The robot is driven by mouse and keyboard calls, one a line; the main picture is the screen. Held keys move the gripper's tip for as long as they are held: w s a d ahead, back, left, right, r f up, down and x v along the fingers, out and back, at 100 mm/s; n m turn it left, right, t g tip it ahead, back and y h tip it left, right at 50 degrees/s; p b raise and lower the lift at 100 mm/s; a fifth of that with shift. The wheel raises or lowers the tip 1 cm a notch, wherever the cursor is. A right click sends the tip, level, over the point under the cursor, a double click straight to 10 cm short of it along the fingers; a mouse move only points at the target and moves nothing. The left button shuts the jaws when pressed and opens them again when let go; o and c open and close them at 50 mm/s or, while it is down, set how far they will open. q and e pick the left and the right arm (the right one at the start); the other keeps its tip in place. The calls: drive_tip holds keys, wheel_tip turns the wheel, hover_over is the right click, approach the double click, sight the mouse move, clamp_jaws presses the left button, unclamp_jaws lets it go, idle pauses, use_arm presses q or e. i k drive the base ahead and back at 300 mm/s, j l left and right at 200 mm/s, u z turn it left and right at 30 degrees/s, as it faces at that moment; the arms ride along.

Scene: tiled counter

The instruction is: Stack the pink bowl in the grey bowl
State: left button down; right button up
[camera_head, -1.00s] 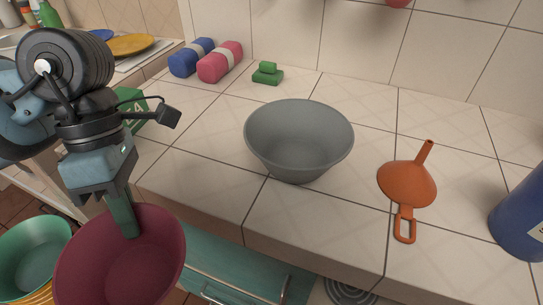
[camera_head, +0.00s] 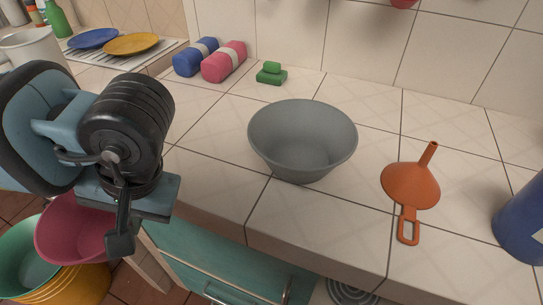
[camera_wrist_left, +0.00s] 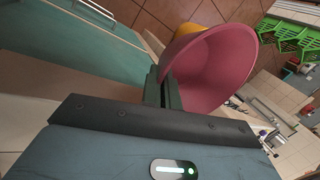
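The grey bowl (camera_head: 302,140) stands upright and empty on the tiled counter, near its front edge. The pink bowl (camera_head: 72,229) is at the lower left in the head view, off the counter and partly hidden behind my left wrist. In the left wrist view my left gripper (camera_wrist_left: 164,88) is shut on the rim of the pink bowl (camera_wrist_left: 214,68), which is tilted in that picture. My right gripper is in neither view.
A green bowl (camera_head: 25,262) and yellow containers (camera_head: 75,285) are at the lower left, beyond the counter's edge. An orange funnel (camera_head: 411,187) and a blue container (camera_head: 521,225) are right of the grey bowl.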

sight(298, 160)
drive_tip(key=k, duration=0.65)
drive_tip(key=z, duration=1.1)
drive_tip(key=k+j, duration=0.1)
drive_tip(key=j, duration=0.4)
drive_tip(key=k+j, duration=0.1)
drive_tip(key=j, duration=0.35)
drive_tip(key=k+j+z, duration=0.1)
drive_tip(key=j, duration=0.4)
